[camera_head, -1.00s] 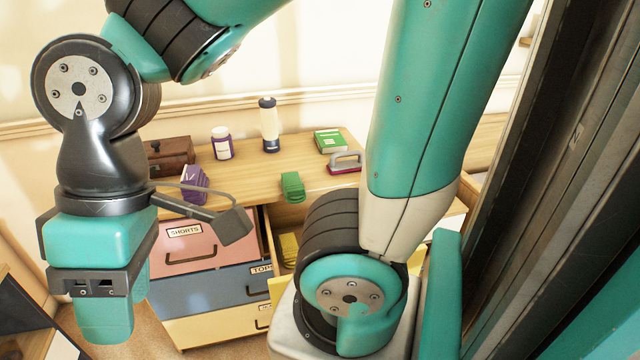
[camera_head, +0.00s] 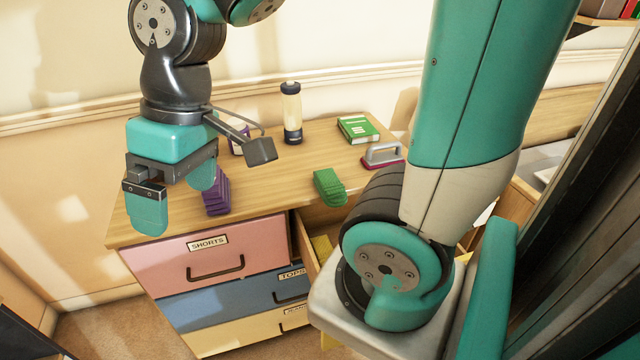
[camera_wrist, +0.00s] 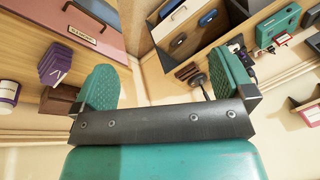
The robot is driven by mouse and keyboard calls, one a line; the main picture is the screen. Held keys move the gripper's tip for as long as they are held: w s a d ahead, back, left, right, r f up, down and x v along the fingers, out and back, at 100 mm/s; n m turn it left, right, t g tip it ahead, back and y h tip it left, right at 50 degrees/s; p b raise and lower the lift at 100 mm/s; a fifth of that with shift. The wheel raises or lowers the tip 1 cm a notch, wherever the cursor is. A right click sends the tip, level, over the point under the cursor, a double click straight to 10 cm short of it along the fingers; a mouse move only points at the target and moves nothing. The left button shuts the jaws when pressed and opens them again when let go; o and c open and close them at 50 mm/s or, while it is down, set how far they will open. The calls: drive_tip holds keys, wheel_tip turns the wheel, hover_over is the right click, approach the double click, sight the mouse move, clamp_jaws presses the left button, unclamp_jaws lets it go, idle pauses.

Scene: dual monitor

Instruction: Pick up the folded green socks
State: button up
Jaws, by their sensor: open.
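The folded green socks (camera_head: 328,187) lie on the wooden dresser top (camera_head: 270,185), near its front edge and right of the middle. Folded purple socks (camera_head: 216,193) lie to their left, and show in the wrist view (camera_wrist: 55,62). My gripper (camera_head: 176,195) is open and empty at the left end of the dresser, left of the purple socks and well apart from the green ones. Its two teal fingers are spread in the wrist view (camera_wrist: 166,82). I cannot make out the green socks in the wrist view.
A purple-labelled jar (camera_head: 238,139) is partly hidden by my arm. Labelled drawers, with SHORTS (camera_head: 208,250) on top, face front. A side drawer is open.

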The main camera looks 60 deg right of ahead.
drive_tip(key=w+d+f+m+h+b, duration=0.1)
drive_tip(key=w+d+f+m, duration=0.1)
drive_tip(key=w+d, duration=0.35)
drive_tip(key=w+d+f+m+h, duration=0.1)
drive_tip(key=w+d+f+m, duration=0.15)
drive_tip(key=d, duration=0.55)
drive_tip(key=m+h+b, duration=0.1)
drive_tip(key=m, duration=0.7)
hover_over(331, 182)
drive_tip(key=shift+g, duration=0.4)
wheel_tip(331, 182, down, 18)
drive_tip(key=shift+d+r, duration=0.15)
drive_tip(key=shift+r, duration=0.1)
drive_tip(key=shift+w+f+p, duration=0.1)
drive_tip(key=shift+f+p, duration=0.35)
drive_tip(key=shift+f, duration=2.5)
drive_tip(key=c, duration=1)
drive_tip(key=shift+r, duration=0.1)
